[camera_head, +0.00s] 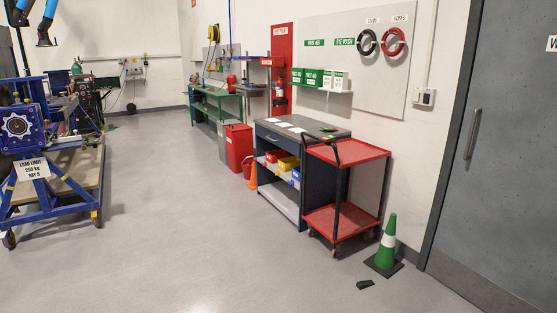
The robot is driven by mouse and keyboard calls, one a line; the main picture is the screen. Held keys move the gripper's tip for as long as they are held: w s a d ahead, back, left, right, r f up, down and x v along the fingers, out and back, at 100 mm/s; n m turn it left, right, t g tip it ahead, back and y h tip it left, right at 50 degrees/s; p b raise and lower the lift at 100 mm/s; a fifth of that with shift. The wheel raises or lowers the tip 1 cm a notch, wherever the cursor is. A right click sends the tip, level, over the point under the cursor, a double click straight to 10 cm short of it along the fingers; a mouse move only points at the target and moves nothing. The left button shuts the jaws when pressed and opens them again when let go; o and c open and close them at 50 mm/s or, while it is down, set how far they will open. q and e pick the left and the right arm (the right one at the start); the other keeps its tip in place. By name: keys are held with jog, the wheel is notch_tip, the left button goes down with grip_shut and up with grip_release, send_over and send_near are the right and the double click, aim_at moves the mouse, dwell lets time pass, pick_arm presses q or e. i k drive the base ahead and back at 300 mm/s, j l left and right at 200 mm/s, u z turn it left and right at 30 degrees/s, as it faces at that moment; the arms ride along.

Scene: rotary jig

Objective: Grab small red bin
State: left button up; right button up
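A small red bin (273,155) sits on the middle shelf of the grey workbench, at the left end of a row. A yellow bin (288,163) and a blue bin (296,175) stand to its right on the same shelf. The red bin is small and partly in the shade of the benchtop. Neither of my grippers is in view.
The grey workbench (302,127) stands against the right wall. A red two-shelf cart (345,151) stands at its right end, with a green cone (386,243) and a dark object (365,284) nearby. An orange cone (252,176) and red bucket (247,166) stand left. Open floor lies in front.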

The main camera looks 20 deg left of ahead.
aim_at(273, 157)
jog(key=i+j+u, duration=0.3)
jog(key=i+j, duration=0.15)
jog(key=i+j+u, duration=0.3)
jog(key=i, duration=0.4)
jog(key=i+j+u, duration=0.3)
jog(key=i, duration=0.35)
jog(key=i+u, duration=0.3)
jog(key=i, duration=2.2)
jog(key=l+z, duration=0.05)
jog(key=l, duration=0.05)
